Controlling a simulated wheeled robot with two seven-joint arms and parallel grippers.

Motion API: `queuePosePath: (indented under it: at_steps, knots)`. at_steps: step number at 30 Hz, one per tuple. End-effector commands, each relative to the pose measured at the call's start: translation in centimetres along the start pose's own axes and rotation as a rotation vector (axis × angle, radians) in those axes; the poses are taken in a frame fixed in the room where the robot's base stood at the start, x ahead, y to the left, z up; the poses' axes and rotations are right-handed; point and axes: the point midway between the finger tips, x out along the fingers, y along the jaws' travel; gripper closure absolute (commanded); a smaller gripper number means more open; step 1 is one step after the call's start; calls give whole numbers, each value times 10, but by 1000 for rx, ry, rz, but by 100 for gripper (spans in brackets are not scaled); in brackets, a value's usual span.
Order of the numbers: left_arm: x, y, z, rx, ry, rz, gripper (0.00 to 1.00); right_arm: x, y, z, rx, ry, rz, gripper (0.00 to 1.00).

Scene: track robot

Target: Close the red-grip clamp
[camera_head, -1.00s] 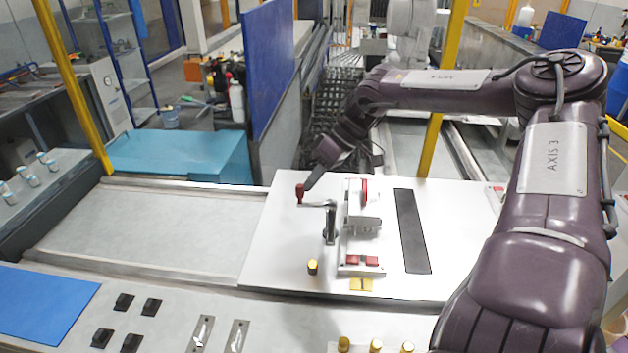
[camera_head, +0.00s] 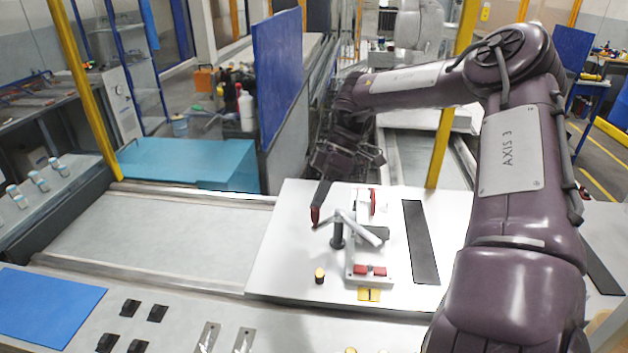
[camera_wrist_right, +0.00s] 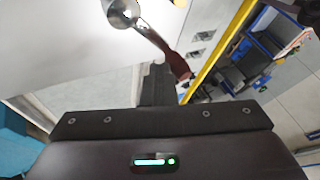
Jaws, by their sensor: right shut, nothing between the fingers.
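The red-grip clamp stands on the white plate (camera_head: 275,270). Its red grip (camera_head: 315,216) is at the left end of a grey lever, and its metal arm (camera_head: 360,228) slopes down to the right toward the fixture block. My right gripper (camera_head: 322,195) is shut and empty, its fingertips right at the red grip; whether they touch it I cannot tell. In the right wrist view the dark fingers (camera_wrist_right: 157,85) are just left of the red grip (camera_wrist_right: 179,66), and the lever runs up left to a round pivot. My left gripper is not in view.
A fixture with red pads (camera_head: 370,271) stands right of the clamp. A yellow-topped knob (camera_head: 320,275) is in front, and a black strip (camera_head: 420,242) lies to the right. A blue panel (camera_head: 278,75) rises behind. The plate's front left is clear.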

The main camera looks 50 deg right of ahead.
Motion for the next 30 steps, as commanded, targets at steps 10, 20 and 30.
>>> queuePosePath:
  at_steps: [10,20,30]
  knots:
    - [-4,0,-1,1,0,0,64,4,-15,7,3,3,-2,100]
    - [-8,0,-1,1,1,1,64,6,-24,14,3,2,-6,100]
    - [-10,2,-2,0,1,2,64,8,-27,18,5,2,-10,100]
